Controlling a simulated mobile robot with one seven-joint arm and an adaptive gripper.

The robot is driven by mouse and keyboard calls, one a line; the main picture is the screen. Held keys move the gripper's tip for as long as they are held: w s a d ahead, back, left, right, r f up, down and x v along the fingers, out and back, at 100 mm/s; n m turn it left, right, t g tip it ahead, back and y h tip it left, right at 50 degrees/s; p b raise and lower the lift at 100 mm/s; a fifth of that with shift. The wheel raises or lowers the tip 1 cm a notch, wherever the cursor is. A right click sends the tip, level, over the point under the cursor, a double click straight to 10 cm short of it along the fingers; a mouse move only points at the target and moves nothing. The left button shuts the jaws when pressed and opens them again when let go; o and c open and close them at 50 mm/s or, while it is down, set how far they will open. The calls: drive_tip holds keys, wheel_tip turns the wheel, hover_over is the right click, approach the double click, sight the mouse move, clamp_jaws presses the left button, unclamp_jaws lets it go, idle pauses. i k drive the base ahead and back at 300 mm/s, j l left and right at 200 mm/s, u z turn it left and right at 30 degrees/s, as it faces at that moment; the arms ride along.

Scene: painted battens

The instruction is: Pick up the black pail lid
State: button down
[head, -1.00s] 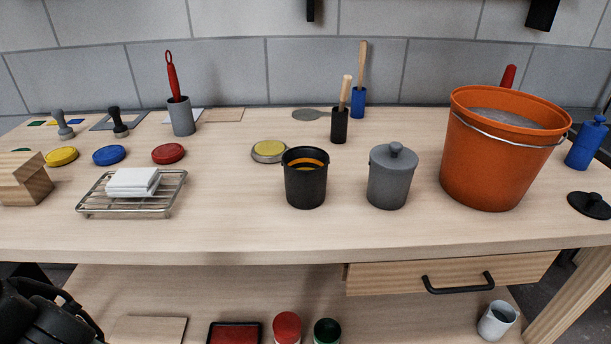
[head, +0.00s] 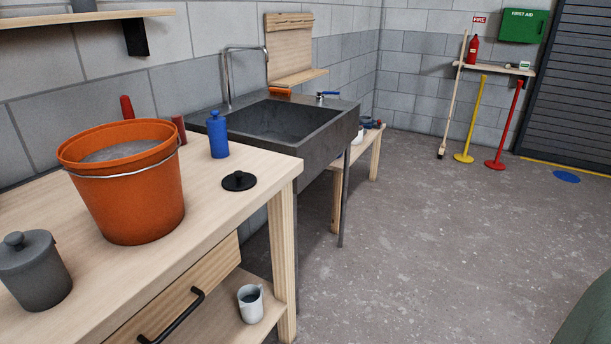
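The black pail lid (head: 239,181) is a small dark disc with a raised knob. It lies flat on the wooden bench (head: 215,205), close to the bench's right end, in the head view. It stands apart from the orange bucket (head: 140,195) on its left and the blue bottle (head: 218,135) behind it. Nothing covers the lid. My gripper is not in this view.
A grey lidded pot (head: 35,275) stands at the bench's left. A dark sink (head: 290,122) adjoins beyond the bench. A grey cup (head: 250,303) sits on the lower shelf. Open concrete floor (head: 430,240) lies to the right.

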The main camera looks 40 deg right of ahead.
sight(239, 181)
drive_tip(key=z, duration=0.7)
drive_tip(key=u, duration=1.4)
drive_tip(key=k+l, duration=0.1)
drive_tip(key=l, duration=0.35)
drive_tip(key=k+l, duration=0.15)
drive_tip(key=l, duration=0.3)
drive_tip(key=k+l, duration=0.1)
drive_tip(key=l, duration=0.35)
drive_tip(key=k+l, duration=0.15)
drive_tip(key=l, duration=0.3)
drive_tip(key=k+l, duration=0.1)
drive_tip(key=l, duration=0.35)
drive_tip(key=i, duration=0.95)
